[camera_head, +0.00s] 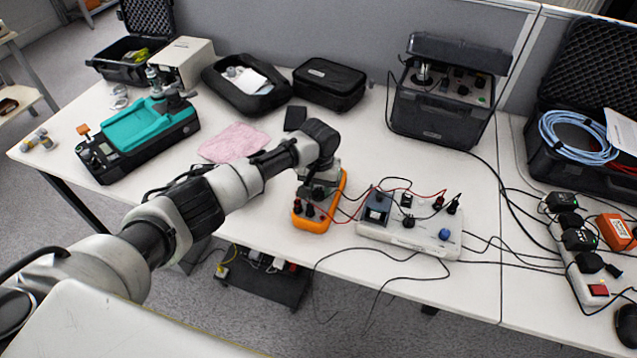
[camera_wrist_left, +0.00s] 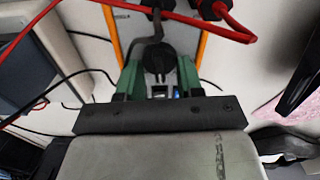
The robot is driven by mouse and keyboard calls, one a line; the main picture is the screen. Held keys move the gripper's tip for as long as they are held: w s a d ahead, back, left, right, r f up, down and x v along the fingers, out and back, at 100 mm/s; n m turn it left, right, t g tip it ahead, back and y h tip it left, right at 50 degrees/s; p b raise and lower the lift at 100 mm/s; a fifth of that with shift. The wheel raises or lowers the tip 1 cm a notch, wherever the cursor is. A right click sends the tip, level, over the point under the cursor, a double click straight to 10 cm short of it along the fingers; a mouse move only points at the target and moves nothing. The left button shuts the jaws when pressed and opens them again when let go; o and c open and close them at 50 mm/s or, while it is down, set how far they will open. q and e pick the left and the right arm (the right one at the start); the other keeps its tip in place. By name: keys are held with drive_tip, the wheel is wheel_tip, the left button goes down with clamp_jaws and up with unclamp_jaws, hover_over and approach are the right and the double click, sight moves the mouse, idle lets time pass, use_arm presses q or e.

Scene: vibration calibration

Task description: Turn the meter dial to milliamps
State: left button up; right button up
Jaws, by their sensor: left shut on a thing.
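The meter is an orange-edged handheld unit (camera_head: 311,219) lying on the white table, with black and red plugs in its near end. My left gripper (camera_head: 318,190) is over the meter and hides most of its face in the head view. In the left wrist view the orange edges of the meter (camera_wrist_left: 201,50) run on both sides of a black round dial (camera_wrist_left: 158,62). The left gripper's green fingers (camera_wrist_left: 158,78) are shut on the dial, one on each side. The dial's markings are too small to read. My right gripper is not in view.
A white box with knobs and red and black leads (camera_head: 410,229) stands right of the meter. A pink cloth (camera_head: 234,142) and a teal machine (camera_head: 139,125) are to the left. Black cases (camera_head: 329,84) stand behind. Loose cables cross the table's front edge.

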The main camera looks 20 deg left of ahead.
sight(319, 189)
use_arm(q)
drive_tip(key=shift+m, duration=0.5)
drive_tip(key=o, duration=0.9)
drive_tip(key=shift+r, duration=0.1)
wheel_tip(319, 189, up, 11)
drive_tip(key=shift+f, duration=0.15)
drive_tip(key=shift+o, duration=0.2)
